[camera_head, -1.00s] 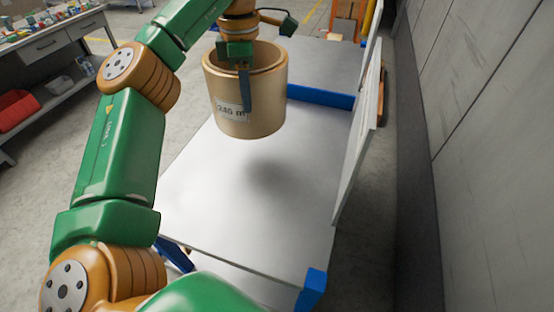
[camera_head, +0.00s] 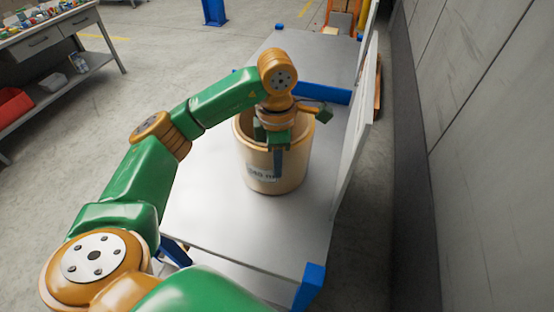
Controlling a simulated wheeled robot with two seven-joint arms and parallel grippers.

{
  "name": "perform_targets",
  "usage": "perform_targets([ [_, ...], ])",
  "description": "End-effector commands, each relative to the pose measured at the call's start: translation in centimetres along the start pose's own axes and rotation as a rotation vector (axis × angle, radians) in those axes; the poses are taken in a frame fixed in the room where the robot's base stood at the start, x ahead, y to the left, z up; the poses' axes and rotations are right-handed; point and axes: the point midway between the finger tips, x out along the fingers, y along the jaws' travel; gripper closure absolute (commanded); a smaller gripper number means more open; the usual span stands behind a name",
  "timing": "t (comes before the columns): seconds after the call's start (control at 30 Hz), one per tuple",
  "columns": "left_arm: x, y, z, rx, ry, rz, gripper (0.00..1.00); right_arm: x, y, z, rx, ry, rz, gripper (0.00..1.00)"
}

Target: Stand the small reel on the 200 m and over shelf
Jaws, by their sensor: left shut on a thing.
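The small reel (camera_head: 297,166) is a tan, hollow, open-topped cylinder with a white label, now blurred, that read 240 m in the earlier frame. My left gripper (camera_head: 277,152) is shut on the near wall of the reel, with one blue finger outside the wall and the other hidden. My right gripper is not in view. No shelf sign is readable.
An upright pale panel (camera_head: 355,135) borders the shelf on the right, close to the reel. A blue rail (camera_head: 323,94) runs behind, with another pale surface (camera_head: 310,58) beyond. The near part of the shelf top is clear. A grey wall stands far right, a workbench (camera_head: 50,45) far left.

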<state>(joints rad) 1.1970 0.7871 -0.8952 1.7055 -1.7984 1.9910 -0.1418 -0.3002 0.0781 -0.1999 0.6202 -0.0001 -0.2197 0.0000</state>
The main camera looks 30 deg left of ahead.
Motion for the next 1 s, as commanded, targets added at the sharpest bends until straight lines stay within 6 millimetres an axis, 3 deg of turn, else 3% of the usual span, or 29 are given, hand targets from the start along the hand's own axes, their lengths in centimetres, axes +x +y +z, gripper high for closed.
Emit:
perform_targets([
  [0.07, 0.0, 0.0, 0.0, 0.0, 0.001, 0.001, 1.0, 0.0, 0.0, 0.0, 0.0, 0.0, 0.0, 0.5],
  [0.1, 0.1, 0.0, 0.0, 0.001, 0.003, -0.002, 0.72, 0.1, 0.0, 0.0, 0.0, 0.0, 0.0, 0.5],
  [0.2, 0.1, 0.0, 0.0, 0.001, 0.002, -0.002, 0.5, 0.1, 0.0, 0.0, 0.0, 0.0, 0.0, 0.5],
  [0.57, -0.6, 0.1, 0.0, 0.001, 0.0, 0.001, 0.5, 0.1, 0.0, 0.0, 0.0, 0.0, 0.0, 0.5],
  [1.0, -8.8, 0.1, 0.1, 0.0, -0.001, 0.005, 0.5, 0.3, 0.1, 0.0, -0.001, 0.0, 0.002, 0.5],
])
